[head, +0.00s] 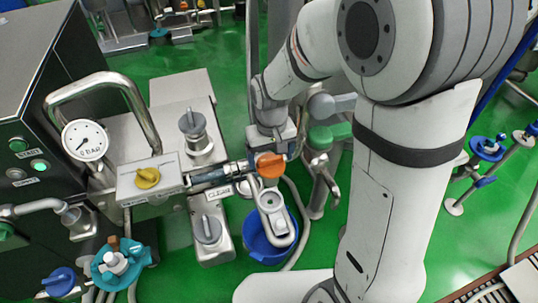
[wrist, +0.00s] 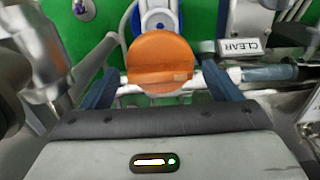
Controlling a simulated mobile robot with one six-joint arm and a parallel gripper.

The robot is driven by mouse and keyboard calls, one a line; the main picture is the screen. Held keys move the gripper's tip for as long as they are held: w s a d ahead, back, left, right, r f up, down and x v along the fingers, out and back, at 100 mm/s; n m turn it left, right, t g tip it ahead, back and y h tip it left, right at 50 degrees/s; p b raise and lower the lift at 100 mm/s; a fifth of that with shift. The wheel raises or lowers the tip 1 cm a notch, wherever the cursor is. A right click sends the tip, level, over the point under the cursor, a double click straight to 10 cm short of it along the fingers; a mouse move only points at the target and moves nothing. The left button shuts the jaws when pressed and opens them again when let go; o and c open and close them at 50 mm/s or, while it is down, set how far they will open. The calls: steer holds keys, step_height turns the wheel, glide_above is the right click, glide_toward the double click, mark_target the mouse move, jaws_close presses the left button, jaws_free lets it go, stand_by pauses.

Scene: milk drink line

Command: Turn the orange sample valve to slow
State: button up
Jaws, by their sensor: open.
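The orange sample valve (head: 270,165) is a round orange knob at the end of a horizontal pipe, above a curved spout. In the wrist view the orange knob (wrist: 162,62) lies between the two dark blue fingers of my gripper (wrist: 166,80). The fingers are apart, with a gap on each side of the knob. No slow mark is readable in either view.
A yellow knob (head: 147,178) sits on a metal block to the left. A blue bucket (head: 262,240) stands below the spout. A pressure gauge (head: 85,140) and curved pipe are at the left.

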steer(key=shift+c, duration=0.2)
steer(key=shift+a, duration=0.1)
steer(key=c, duration=0.9)
steer(key=shift+c, duration=0.2)
steer(key=shift+n, duration=2.9)
steer(key=o, duration=1)
steer(key=shift+r, duration=0.1)
